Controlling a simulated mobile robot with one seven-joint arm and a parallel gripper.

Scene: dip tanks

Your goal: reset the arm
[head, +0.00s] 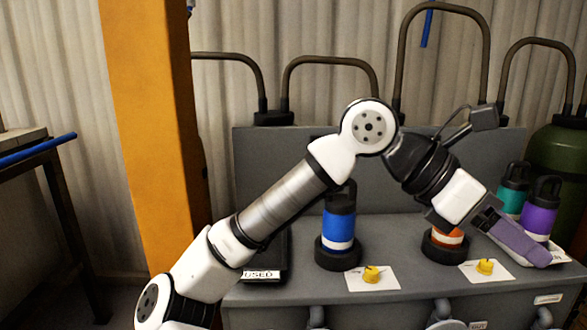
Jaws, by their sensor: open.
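My arm reaches up from the lower left, bends at a high elbow and points down to the right. My gripper (522,246) is at the right, over the bench (305,292), in front of the white tray (559,256) in the picture. It is open, and I see nothing held in it. Only one purple-grey finger shows clearly; whether it touches the tray cannot be told. A teal bottle (512,192) and a purple bottle (540,212) stand at the tray behind the gripper. An orange bottle (448,238) is partly hidden by my wrist.
A blue bottle (339,226) stands upright in a black ring holder (338,258). Yellow knobs (372,274) (484,267) sit on white plates. A dark box labelled USED (262,276) is at the left. An orange pillar (155,130) rises left; curved pipes (330,60) stand behind.

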